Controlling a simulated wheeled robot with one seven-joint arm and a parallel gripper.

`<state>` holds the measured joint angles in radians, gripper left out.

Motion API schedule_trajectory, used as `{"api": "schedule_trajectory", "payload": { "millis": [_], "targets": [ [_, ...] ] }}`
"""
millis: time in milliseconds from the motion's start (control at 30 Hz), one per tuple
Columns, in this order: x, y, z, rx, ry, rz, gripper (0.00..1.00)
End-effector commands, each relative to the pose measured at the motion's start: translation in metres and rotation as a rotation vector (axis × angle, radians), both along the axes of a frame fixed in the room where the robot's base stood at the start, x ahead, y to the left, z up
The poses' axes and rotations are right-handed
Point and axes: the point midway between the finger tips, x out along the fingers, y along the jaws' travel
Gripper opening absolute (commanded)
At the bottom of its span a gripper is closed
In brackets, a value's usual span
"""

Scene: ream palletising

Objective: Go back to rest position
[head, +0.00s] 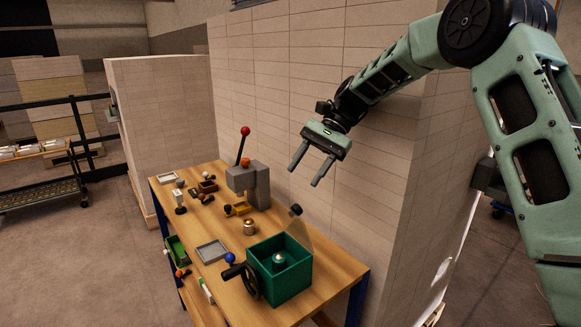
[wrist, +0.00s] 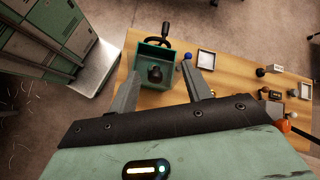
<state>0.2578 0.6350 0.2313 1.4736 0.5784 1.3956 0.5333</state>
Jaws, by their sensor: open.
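My gripper (head: 306,171) is open and empty, raised above the right rear side of the wooden workbench (head: 226,287). In the wrist view its two fingers (wrist: 165,95) are spread apart with nothing between them in their grip. Below them, on the bench, stands a green box (head: 280,278) with a dark handwheel (head: 241,283) on its side. The box also shows in the wrist view (wrist: 146,81). My arm reaches in from the right, with the gripper pointing down and clear of everything on the bench.
A grey press (head: 250,184) with a red-knobbed lever stands at the bench's back. Grey trays (head: 211,251) and several small parts lie around it. Tall stacked pale blocks (head: 300,80) form a wall close behind the bench. Open floor (head: 90,265) lies left.

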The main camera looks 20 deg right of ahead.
Motion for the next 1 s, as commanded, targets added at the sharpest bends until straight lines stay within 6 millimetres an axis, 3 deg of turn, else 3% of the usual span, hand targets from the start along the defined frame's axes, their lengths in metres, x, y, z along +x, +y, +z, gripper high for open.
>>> {"api": "schedule_trajectory", "payload": {
  "millis": [167, 267, 367, 433, 600, 700, 800, 900, 1000],
  "targets": [
    [-0.003, 0.005, 0.000, -0.005, -0.006, 0.014, 0.49],
    [-0.021, 0.027, -0.002, -0.035, -0.038, 0.079, 0.49],
    [-0.062, 0.067, -0.008, -0.098, -0.116, 0.227, 0.49],
    [-0.104, 0.096, -0.016, -0.152, -0.195, 0.372, 0.49],
    [-0.212, 0.132, -0.042, -0.269, -0.413, 0.757, 0.49],
    [-0.267, 0.132, -0.058, -0.317, -0.539, 0.977, 0.49],
    [-0.308, 0.125, -0.072, -0.347, -0.642, 1.157, 0.49],
    [-0.333, 0.116, -0.082, -0.364, -0.714, 1.284, 0.49],
    [-0.346, 0.110, -0.088, -0.371, -0.752, 1.351, 0.49]
  ]
}}
